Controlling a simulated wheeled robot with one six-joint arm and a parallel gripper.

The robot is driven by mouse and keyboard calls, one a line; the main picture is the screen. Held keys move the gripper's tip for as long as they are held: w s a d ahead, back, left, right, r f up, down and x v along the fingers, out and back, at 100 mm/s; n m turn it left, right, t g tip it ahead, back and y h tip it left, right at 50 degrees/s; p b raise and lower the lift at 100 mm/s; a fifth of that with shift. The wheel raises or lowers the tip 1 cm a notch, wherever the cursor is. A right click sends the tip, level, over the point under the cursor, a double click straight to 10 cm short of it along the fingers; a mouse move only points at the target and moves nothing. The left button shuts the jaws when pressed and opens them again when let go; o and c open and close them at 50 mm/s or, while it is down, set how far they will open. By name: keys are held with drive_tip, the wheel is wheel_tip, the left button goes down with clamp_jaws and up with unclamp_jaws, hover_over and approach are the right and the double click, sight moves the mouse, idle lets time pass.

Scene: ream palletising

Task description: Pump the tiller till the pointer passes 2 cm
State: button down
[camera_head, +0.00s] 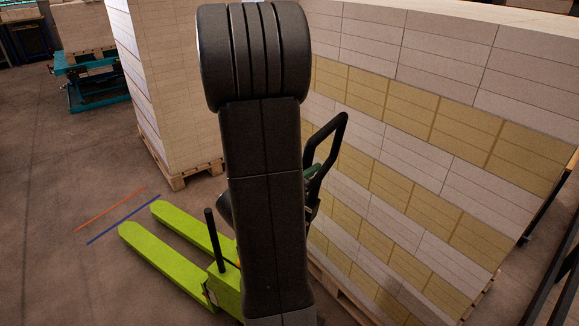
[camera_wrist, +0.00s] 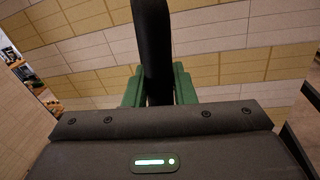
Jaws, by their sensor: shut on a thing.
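The lime-green pallet truck (camera_head: 178,245) stands low on the floor, its forks pointing to the upper left. Its black tiller (camera_head: 338,136) ends in a loop handle that rises to the right of my arm. My gripper (camera_head: 313,174) is mostly behind my arm, with a bit of green finger showing at the handle. In the wrist view, the green fingers of my gripper (camera_wrist: 158,88) are shut on a black bar of the tiller (camera_wrist: 152,40). My arm hides much of the truck's body and the lower tiller. I cannot make out the pointer or a scale in either view.
A large wall of stacked white and tan reams (camera_head: 420,130) stands close on the right. A tall ream stack on a wooden pallet (camera_head: 184,177) stands behind the forks. A teal lift table (camera_head: 95,75) is at the back left. The left floor is open, with red and blue lines.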

drive_tip(key=s+d+f+m+b, duration=0.1)
drive_tip(key=s+d+b, duration=0.2)
drive_tip(key=d, duration=0.2)
drive_tip(key=shift+s+d+b, duration=0.3)
drive_tip(key=shift+s+d, duration=0.05)
drive_tip(key=shift+s, duration=0.05)
drive_tip(key=shift+f, duration=0.1)
drive_tip(key=c, duration=1.3)
unclamp_jaws()
drive_tip(key=shift+o, duration=0.2)
drive_tip(key=shift+s+a, duration=0.1)
drive_tip(key=v, duration=1.3)
drive_tip(key=shift+s+a+b, duration=0.2)
drive_tip(key=shift+b, duration=0.2)
drive_tip(key=shift+o, duration=0.3)
